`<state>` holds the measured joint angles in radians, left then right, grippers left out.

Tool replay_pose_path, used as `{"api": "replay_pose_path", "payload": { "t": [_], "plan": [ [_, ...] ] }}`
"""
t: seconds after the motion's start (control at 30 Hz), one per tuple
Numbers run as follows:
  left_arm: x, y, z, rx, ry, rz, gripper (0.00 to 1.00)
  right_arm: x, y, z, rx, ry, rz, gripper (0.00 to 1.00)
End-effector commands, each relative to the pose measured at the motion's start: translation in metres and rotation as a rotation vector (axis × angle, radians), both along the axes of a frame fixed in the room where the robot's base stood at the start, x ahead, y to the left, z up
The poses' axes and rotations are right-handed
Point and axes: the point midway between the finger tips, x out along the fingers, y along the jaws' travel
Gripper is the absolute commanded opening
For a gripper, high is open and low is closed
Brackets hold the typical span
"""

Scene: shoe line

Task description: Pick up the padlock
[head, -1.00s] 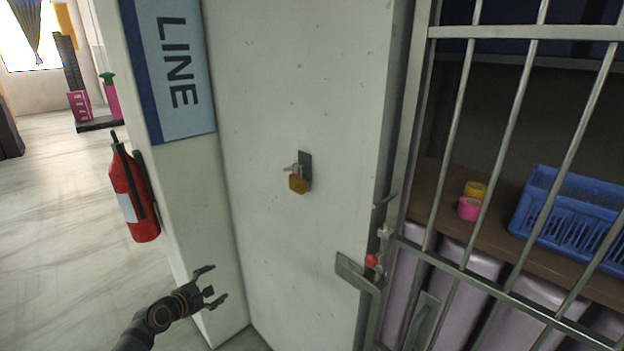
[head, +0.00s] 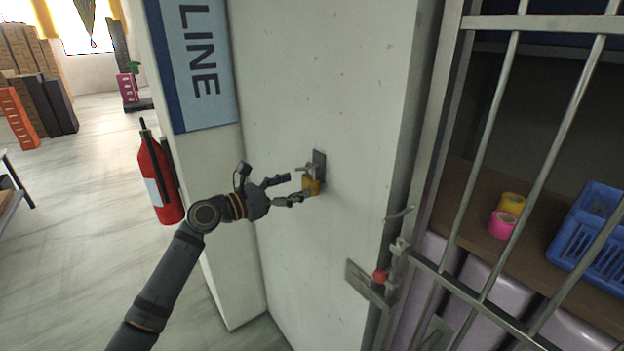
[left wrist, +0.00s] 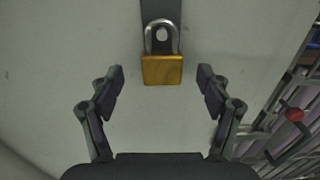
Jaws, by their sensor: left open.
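A brass padlock (head: 311,185) with a silver shackle hangs from a dark bracket (head: 319,162) on the pale wall panel. It also shows in the left wrist view (left wrist: 162,69), upright, centred and just ahead of the fingertips. My left gripper (head: 293,188) is open, with its fingers pointing at the padlock from the left. In the left wrist view the open fingers (left wrist: 161,80) stand apart on either side, and the padlock is not gripped. In the head view a fingertip overlaps the padlock's edge. My right gripper is not in view.
A barred gate (head: 487,170) with a latch and red knob (head: 380,276) stands to the right. Behind it are tape rolls (head: 503,224) and a blue basket (head: 596,232) on a shelf. A fire extinguisher (head: 160,180) hangs at left. The floor at left is mostly clear.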

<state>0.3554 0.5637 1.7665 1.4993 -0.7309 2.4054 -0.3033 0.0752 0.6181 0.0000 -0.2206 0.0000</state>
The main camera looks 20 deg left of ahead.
Motion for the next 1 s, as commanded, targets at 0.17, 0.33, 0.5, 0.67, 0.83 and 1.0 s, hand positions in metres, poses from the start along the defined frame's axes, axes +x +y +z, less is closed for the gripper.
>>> {"api": "replay_pose_path", "payload": {
  "t": [0.17,0.33,0.5,0.67,0.83,1.0],
  "plan": [
    [0.004,-0.004,-0.001,0.002,0.001,0.000,0.77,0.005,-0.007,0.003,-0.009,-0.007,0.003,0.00],
    [0.017,-0.017,0.009,-0.006,0.001,-0.002,0.77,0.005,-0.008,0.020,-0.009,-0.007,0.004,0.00],
    [0.038,-0.034,0.007,-0.004,0.001,-0.001,0.77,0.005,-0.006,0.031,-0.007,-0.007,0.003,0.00],
    [0.043,-0.038,0.003,0.002,0.001,0.000,0.77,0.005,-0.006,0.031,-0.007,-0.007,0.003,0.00],
    [0.043,-0.038,0.003,0.002,0.001,0.000,0.73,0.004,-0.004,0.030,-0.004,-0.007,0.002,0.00],
    [0.043,-0.037,0.003,0.002,0.001,0.000,0.50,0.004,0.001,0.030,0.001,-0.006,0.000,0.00]
  ]
}}
